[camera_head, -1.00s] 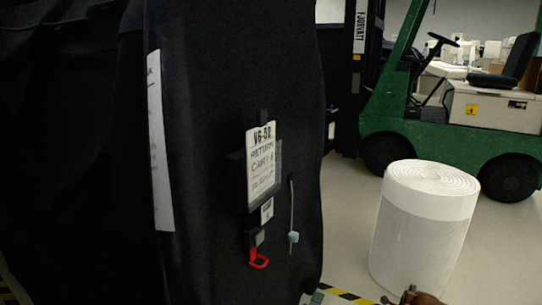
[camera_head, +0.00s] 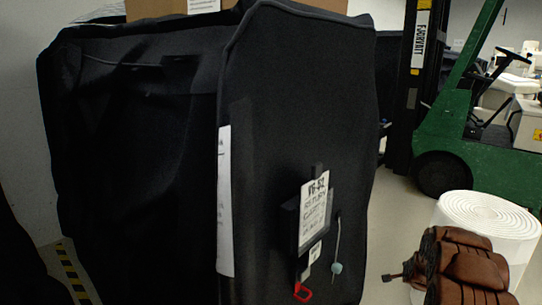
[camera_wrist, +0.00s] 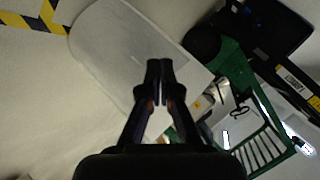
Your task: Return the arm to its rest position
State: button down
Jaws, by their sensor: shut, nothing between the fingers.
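My gripper (camera_wrist: 160,66) shows in the wrist view with its two dark fingers together at the tips, shut and empty. Beyond the fingers is a pale roll (camera_wrist: 115,48), and nothing appears to touch them. In the head view, brown parts of my arm (camera_head: 465,268) are at the lower right, in front of the white roll (camera_head: 500,212). They hide much of the roll. I cannot make out the finger pads in the head view.
A black covered cart (camera_head: 265,130) fills the middle left, bearing a label card (camera_head: 315,210) and a red hook (camera_head: 302,292). A green forklift (camera_head: 470,165) stands at the back right. Yellow-black floor tape (camera_head: 68,272) runs at the lower left. Pale floor shows between cart and roll.

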jog(key=s+a+r+n+g+y+p, duration=0.2)
jog(key=s+a+r+n+p, duration=0.25)
jog(key=s+a+r, duration=0.6)
jog(key=s+a+r+n+g+y+p, duration=0.35)
jog(key=s+a+r+p, duration=0.2)
jog(key=a+r, duration=0.95)
jog(key=s+a+r+n+g+p, duration=0.1)
jog(key=s+a+r+n+p, duration=0.2)
jog(key=s+r, duration=0.3)
jog(key=s+a+r+n+g+p, duration=0.2)
jog(key=s+a+r+p, duration=0.3)
jog(key=s, duration=1.2)
jog(key=s+a+r+n+g+p, duration=0.2)
jog(key=s+a+r+n+p, duration=0.2)
jog(key=s+r, duration=0.3)
jog(key=s+a+n, duration=0.1)
jog(key=s, duration=0.4)
jog(key=shift+s+a, duration=0.15)
jog(key=shift+a, duration=0.05)
